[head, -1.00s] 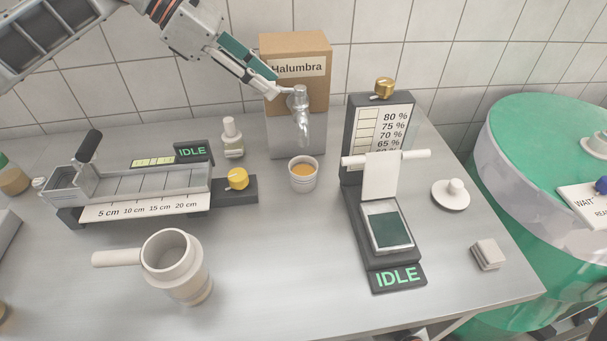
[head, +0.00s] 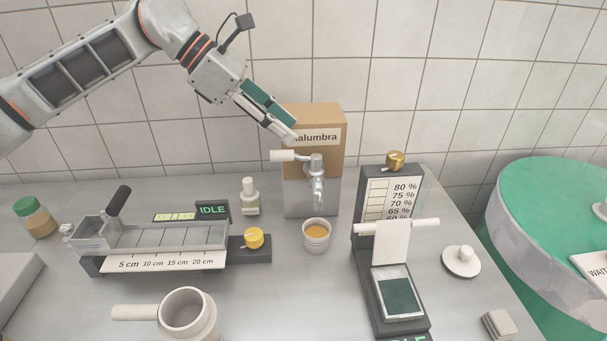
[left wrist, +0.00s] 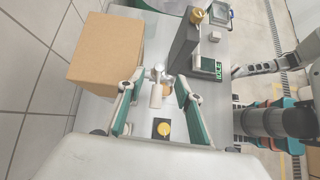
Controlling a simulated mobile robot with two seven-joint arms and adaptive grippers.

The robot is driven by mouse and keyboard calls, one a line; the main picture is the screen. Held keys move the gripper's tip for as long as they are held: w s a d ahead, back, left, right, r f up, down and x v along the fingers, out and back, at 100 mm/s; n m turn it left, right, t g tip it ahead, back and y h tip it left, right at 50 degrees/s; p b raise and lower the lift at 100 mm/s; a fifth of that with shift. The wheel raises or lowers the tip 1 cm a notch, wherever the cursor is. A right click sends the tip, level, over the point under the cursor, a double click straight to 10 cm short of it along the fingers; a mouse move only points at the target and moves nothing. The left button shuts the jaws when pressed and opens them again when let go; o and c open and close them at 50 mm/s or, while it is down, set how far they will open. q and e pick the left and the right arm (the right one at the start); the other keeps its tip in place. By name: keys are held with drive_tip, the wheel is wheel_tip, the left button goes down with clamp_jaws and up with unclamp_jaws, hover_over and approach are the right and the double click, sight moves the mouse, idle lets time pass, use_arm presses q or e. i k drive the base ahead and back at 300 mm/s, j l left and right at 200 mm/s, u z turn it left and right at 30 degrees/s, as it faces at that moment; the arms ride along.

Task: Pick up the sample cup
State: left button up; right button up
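The sample cup (head: 316,243), a small pale ribbed cup with amber liquid in it, stands upright on the table below the metal tap (head: 317,180). In the left wrist view the cup (left wrist: 169,91) is partly hidden behind the tap. My left gripper (head: 292,132) is above and behind the cup, near the tap's white lever (head: 284,156). The left wrist view shows its two fingers (left wrist: 157,108) apart, with nothing held between them. An arm of mine shows at the right of that view; its gripper's state is unclear.
A carton (head: 327,122) stands behind the tap. A dark test stand (head: 393,200) is right of the cup. A yellow knob (head: 254,238) and small bottle (head: 250,197) are to its left. A handled beaker (head: 186,315) stands in front. Bare table lies before the cup.

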sight(316, 231)
drive_tip(key=k, duration=1.5)
